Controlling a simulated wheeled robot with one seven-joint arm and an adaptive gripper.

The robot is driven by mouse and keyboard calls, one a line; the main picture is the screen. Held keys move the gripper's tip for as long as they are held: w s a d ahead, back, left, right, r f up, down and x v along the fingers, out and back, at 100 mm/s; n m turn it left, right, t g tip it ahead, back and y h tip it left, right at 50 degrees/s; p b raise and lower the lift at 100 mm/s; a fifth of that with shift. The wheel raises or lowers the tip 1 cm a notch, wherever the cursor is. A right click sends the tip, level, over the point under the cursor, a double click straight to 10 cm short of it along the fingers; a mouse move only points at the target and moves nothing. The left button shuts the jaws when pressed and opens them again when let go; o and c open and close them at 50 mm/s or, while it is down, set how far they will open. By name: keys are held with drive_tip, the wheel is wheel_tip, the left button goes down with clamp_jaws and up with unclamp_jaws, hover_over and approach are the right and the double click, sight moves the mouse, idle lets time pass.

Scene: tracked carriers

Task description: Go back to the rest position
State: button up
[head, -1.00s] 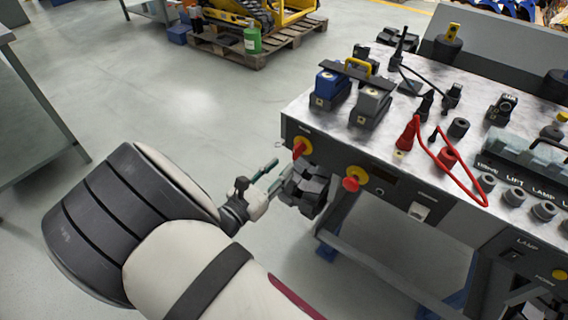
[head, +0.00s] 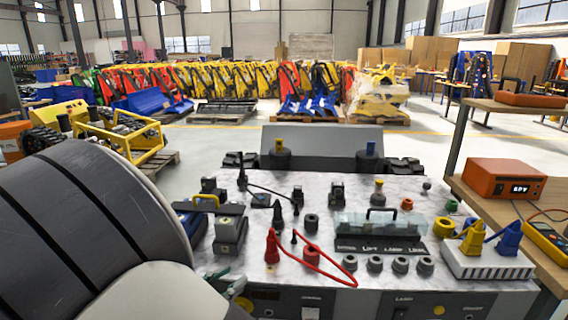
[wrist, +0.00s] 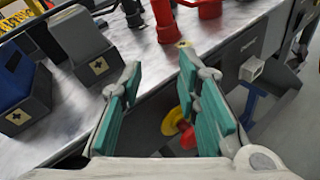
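My gripper (wrist: 158,78) is open in the wrist view, with green pads on both fingers and nothing held between them. Behind the fingers, the red and yellow rotary knob (wrist: 182,128) shows on the front panel of the test bench. In the head view my gripper (head: 222,280) is partly visible at the bench's front left edge, largely hidden by my own arm. I cannot tell whether the fingers touch the bench.
The marbled bench top (head: 380,205) carries several connectors, a red cable (head: 325,258) and a grey block (head: 231,232). A yellow machine (head: 125,135) is behind on the left.

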drive_tip(key=s+d+r+m+g, duration=0.2)
drive_tip(key=d+r+m+g, duration=0.25)
drive_tip(key=d, duration=0.45)
drive_tip(key=s+d+r+m+g, duration=0.3)
drive_tip(key=d+m, duration=0.2)
drive_tip(key=d, duration=0.4)
drive_tip(key=s+d+r+m+g, duration=0.2)
drive_tip(key=d+r+m+g, duration=0.2)
drive_tip(key=d, duration=0.5)
drive_tip(key=s+d+r+m+y, duration=0.1)
drive_tip(key=s+d+m+y, duration=0.4)
drive_tip(key=s, duration=0.6)
drive_tip(key=s+r+m+y, duration=0.2)
drive_tip(key=s+m+y, duration=0.2)
drive_tip(key=s+m, duration=0.45)
wheel_tip(320, 180, up, 18)
drive_tip(key=s+n+t+p, duration=0.1)
drive_tip(key=s+t+p, duration=0.1)
drive_tip(key=p, duration=1.4)
drive_tip(key=shift+a+f+t+p, duration=0.15)
drive_tip(key=shift+t+p, duration=0.15)
drive_tip(key=shift+t, duration=0.15)
